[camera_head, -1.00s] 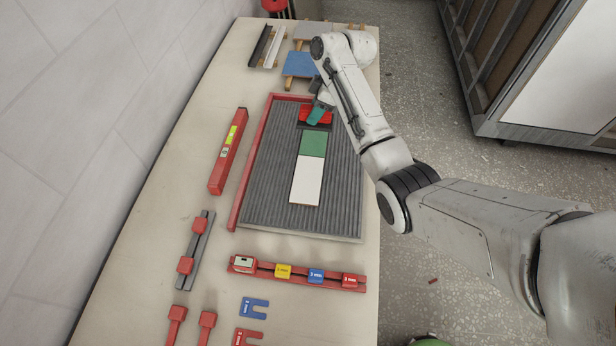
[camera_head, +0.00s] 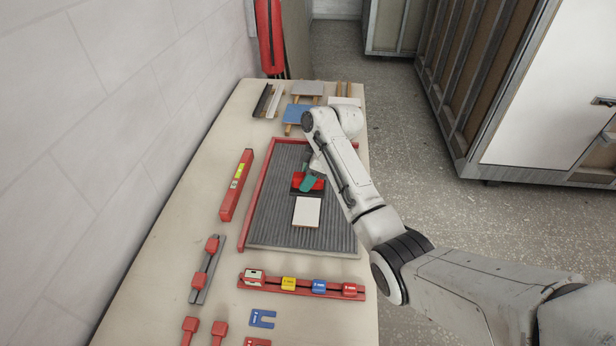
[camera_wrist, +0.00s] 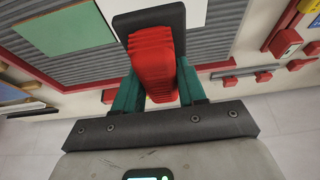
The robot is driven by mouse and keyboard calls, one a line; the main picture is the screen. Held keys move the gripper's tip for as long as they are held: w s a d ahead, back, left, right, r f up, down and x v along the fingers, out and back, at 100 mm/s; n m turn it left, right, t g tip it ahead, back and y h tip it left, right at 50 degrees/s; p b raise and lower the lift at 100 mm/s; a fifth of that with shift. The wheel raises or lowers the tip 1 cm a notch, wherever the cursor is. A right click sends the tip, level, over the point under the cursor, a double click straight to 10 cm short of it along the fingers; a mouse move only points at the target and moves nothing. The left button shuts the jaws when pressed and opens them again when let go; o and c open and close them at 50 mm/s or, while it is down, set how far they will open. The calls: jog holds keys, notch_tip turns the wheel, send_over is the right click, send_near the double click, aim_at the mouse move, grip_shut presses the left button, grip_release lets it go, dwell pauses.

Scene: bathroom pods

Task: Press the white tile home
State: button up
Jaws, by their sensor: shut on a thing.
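The white tile (camera_head: 307,212) lies on the ridged grey bed (camera_head: 285,232) inside the red-edged tray in the head view. Its edge shows at the top of the wrist view (camera_wrist: 200,14). The green tile (camera_wrist: 62,32) lies beside it; in the head view it is hidden behind my gripper and the tool. My gripper (camera_wrist: 160,80) has teal fingers shut on the red handle of a tool with a flat black pad (camera_wrist: 122,20). In the head view the pad (camera_head: 299,190) sits at the white tile's far edge. I cannot tell whether it touches a tile.
A red level (camera_head: 236,185) lies left of the tray. A red rail with coloured blocks (camera_head: 300,285) lies in front of it. A blue tile (camera_head: 297,113) rests on wooden battens behind. A grey strip with red clamps (camera_head: 205,268) is at front left. The wall borders the bench's left.

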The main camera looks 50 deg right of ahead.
aim_at(308, 206)
jog(key=shift+s+a+f+b, duration=0.1)
jog(key=shift+f+b, duration=0.95)
jog(key=shift+f, duration=0.2)
jog(key=shift+f+b, duration=1.45)
jog(key=shift+f, duration=0.2)
jog(key=shift+f+b, duration=0.5)
jog(key=shift+f, duration=0.4)
jog(key=shift+r, duration=0.1)
notch_tip(308, 206, up, 6)
jog(key=p, duration=0.5)
jog(key=shift+p, duration=0.35)
